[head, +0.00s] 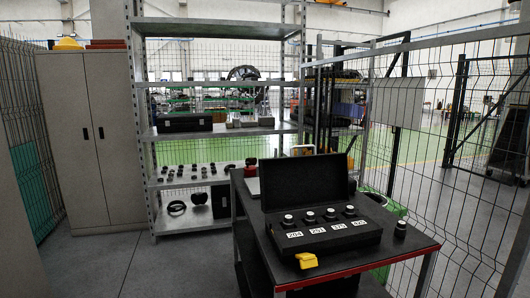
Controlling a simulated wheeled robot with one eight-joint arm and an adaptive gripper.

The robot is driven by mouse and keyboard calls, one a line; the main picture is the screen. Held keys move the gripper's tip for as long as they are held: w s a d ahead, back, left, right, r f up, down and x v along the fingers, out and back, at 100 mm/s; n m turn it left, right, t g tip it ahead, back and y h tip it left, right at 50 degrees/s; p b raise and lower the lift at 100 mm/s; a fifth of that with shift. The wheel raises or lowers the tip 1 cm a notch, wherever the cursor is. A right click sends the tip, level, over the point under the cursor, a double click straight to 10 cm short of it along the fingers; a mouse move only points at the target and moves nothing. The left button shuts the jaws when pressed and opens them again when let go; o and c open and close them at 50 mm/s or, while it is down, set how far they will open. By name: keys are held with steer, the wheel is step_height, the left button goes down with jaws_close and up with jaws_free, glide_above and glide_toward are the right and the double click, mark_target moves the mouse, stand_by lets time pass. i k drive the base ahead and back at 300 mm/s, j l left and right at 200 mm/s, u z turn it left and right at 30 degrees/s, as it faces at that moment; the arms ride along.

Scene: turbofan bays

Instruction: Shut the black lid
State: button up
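A black case stands on the dark table. Its black lid (304,181) stands open, raised nearly upright along the back edge of the case base (336,238). Several round knob-like parts with pale tops, such as this one (309,217), sit in a row in the base. White number labels (316,231) run along the base in front of them. My gripper is not in the head view.
The table (262,245) has a red front edge. A yellow object (306,260) lies at its front, and a small dark knob (400,229) stands right of the case. Wire fencing (462,190) runs close on the right. Metal shelving (215,133) and a cabinet (90,140) stand behind left. Floor at left is clear.

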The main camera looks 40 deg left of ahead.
mark_target(287, 183)
steer(key=k+j, duration=0.1)
steer(key=j, duration=0.3)
steer(key=k+j, duration=0.1)
steer(key=j, duration=0.3)
steer(key=k+j, duration=0.1)
steer(key=j, duration=0.3)
steer(key=k+j, duration=0.15)
steer(key=j, duration=0.25)
steer(key=k+j, duration=0.1)
steer(key=j, duration=0.3)
steer(key=k+j, duration=0.1)
steer(key=j, duration=0.35)
steer(key=k+j, duration=0.1)
steer(key=j, duration=0.3)
steer(key=k+j, duration=0.1)
steer(key=j, duration=0.3)
steer(key=j+u, duration=0.1)
steer(key=j, duration=0.65)
